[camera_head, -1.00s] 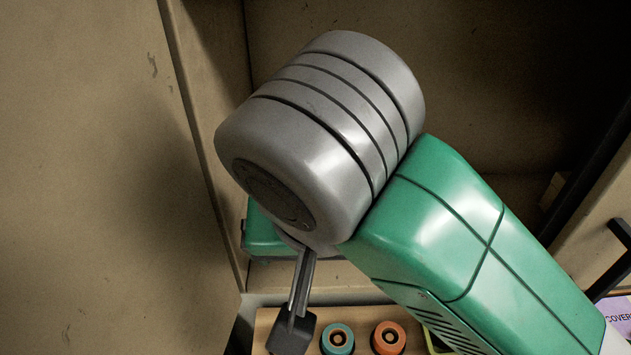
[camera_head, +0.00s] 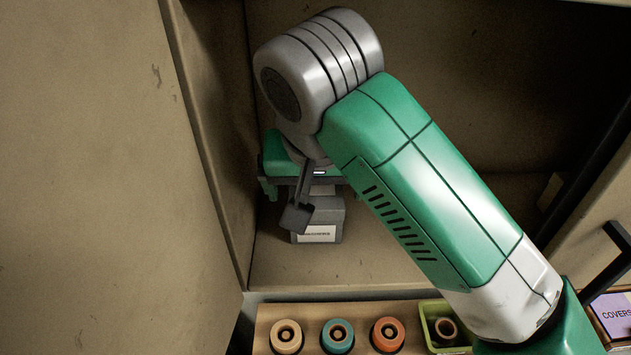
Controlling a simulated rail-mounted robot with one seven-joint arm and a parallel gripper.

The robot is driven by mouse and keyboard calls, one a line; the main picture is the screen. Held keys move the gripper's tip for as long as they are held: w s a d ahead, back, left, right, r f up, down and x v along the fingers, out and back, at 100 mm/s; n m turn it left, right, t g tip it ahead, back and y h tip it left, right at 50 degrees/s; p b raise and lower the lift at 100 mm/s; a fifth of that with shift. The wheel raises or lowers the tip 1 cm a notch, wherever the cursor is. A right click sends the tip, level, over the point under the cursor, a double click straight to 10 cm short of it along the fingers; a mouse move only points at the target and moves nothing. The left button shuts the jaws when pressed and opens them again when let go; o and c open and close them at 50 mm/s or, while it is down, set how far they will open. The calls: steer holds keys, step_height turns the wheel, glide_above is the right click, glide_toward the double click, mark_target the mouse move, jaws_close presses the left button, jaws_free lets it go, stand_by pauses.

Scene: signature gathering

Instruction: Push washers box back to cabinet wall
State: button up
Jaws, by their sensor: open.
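The washers box (camera_head: 333,226) is a small grey box with a white front label. It stands on the floor of the open cabinet (camera_head: 400,262), near the left side wall. My gripper (camera_head: 300,212) is inside the cabinet, pointing down at the box. One dark finger shows in front of the box's upper left part in the picture. The other finger is not clearly seen. The jaws are open. Whether the finger touches the box cannot be told. My arm and gripper hide the box's top and part of the cabinet's back wall (camera_head: 460,100).
The cabinet's left side wall (camera_head: 208,130) is close to my gripper. A wooden rack in front holds a cream (camera_head: 286,338), a teal (camera_head: 338,337) and an orange round part (camera_head: 388,335). A green bin (camera_head: 432,310) and a covers box (camera_head: 612,312) stand to the right.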

mark_target(315, 187)
steer(key=w+f, duration=0.2)
steer(key=shift+w, duration=0.3)
steer(key=shift+w+f, duration=0.15)
steer(key=shift+f, duration=0.25)
steer(key=c, duration=1.2)
steer(key=shift+w+r+p, duration=0.15)
steer(key=shift+w+p, duration=0.15)
steer(key=shift+p, duration=0.2)
steer(key=w+p, duration=0.4)
steer(key=shift+w+a+r, duration=0.1)
steer(key=shift+w, duration=0.2)
steer(key=shift+w+p, duration=0.3)
steer(key=shift+w, duration=0.2)
steer(key=shift+w+f, duration=0.1)
steer(key=shift+f, duration=0.15)
